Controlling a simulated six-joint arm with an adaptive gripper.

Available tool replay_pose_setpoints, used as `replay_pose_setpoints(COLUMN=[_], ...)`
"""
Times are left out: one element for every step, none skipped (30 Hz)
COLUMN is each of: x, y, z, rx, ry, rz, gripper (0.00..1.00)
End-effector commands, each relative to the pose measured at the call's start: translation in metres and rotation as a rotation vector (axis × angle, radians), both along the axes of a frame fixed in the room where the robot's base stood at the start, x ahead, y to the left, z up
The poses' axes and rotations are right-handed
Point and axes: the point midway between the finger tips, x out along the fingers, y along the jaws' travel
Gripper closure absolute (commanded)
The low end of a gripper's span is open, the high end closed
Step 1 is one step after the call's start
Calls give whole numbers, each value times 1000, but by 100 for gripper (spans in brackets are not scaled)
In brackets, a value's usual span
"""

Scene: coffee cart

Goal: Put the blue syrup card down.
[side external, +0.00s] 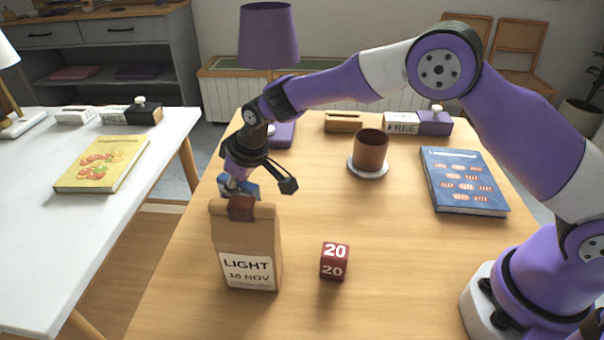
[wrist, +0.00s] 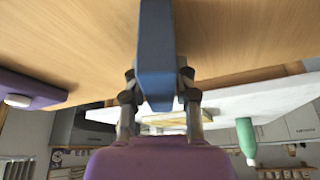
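The blue syrup card (side external: 250,190) shows only in part in the side external view, behind the paper coffee bag. In the wrist view the blue card (wrist: 156,45) is seen edge-on as a long narrow shape between the fingers. My gripper (side external: 236,184) points down at the left part of the wooden table, just behind the bag. In the wrist view my gripper (wrist: 159,98) has a finger on each side of the card and is shut on it. The card's lower edge is hidden by the bag, so I cannot tell whether it touches the table.
The coffee bag (side external: 243,240) labelled LIGHT stands close in front of my gripper. A red 20 cube (side external: 334,262), a brown cup (side external: 371,150) on a white saucer (side external: 352,167) and a blue book (side external: 464,182) are farther right. The table's middle is clear.

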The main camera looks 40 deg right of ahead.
Motion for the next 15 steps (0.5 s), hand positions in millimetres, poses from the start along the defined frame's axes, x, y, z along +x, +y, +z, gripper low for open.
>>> replay_pose_setpoints(x=[0,0,0,0,0,0,0,0,0,0,0,0,0,-1,-3], y=[0,0,0,0,0,0,0,0,0,0,0,0,0,0,-1], z=[0,0,0,0,0,0,0,0,0,0,1,3,5,8,12], rx=[0,0,0,0,0,0,0,0,0,0,0,0,1,1,1], ry=[0,0,0,0,0,0,0,0,0,0,-1,-1,-2,-2,-3], rz=[0,0,0,0,0,0,0,0,0,0,0,0,0,0,0], gripper=[45,45,45,45,45,45,45,45,45,45,45,45,45,45,45])
